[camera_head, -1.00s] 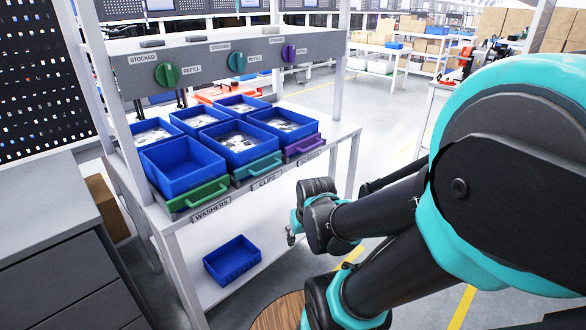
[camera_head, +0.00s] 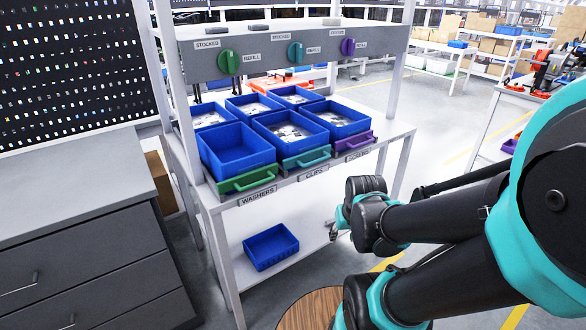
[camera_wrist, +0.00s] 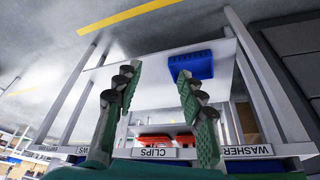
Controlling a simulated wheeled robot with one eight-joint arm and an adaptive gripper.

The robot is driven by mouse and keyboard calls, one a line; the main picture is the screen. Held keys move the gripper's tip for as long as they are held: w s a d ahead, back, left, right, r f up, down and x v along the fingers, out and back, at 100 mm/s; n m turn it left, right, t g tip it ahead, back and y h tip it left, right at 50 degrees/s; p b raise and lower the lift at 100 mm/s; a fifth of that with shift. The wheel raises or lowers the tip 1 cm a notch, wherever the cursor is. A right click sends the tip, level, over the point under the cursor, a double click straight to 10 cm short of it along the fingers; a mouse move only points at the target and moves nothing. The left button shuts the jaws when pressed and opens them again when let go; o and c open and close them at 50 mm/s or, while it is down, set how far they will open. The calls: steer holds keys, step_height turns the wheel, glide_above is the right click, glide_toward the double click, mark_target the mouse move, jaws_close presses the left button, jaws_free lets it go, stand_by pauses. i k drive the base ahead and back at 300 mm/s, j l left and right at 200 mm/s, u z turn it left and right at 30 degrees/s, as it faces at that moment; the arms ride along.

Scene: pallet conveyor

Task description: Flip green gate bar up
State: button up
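The green gate bar (camera_head: 247,179) lies low across the front of the empty blue bin (camera_head: 238,150) above the WASHERS label. Its handle faces outward. A teal gate bar (camera_head: 305,159) and a purple one (camera_head: 353,143) lie the same way over CLIPS and the label to its right. My gripper (camera_head: 335,231) is in front of the rack, lower than the bars and to the right of the green one, apart from it. In the wrist view my gripper (camera_wrist: 158,85) has its two green fingers spread with nothing between them. The green bar cannot be made out there.
The panel above has green (camera_head: 229,63), teal (camera_head: 296,52) and purple (camera_head: 348,46) knobs between STOCKED and REFILL. A loose blue bin (camera_head: 271,247) sits on the lower shelf. A grey drawer cabinet (camera_head: 80,230) stands close on the left. Open floor lies right of the rack.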

mark_target(233, 182)
steer(key=j+z, duration=0.2)
steer(key=j, duration=0.15)
steer(key=k+j+z, duration=0.2)
steer(key=j, duration=0.15)
steer(key=k+j+z, duration=0.2)
steer(key=j, duration=0.2)
steer(key=j+z, duration=0.2)
steer(key=j, duration=0.15)
steer(key=k+j+z, duration=0.35)
steer(key=k+z, duration=0.3)
steer(key=k+l+z, duration=0.1)
steer(key=k+z, duration=0.3)
steer(key=k, duration=0.25)
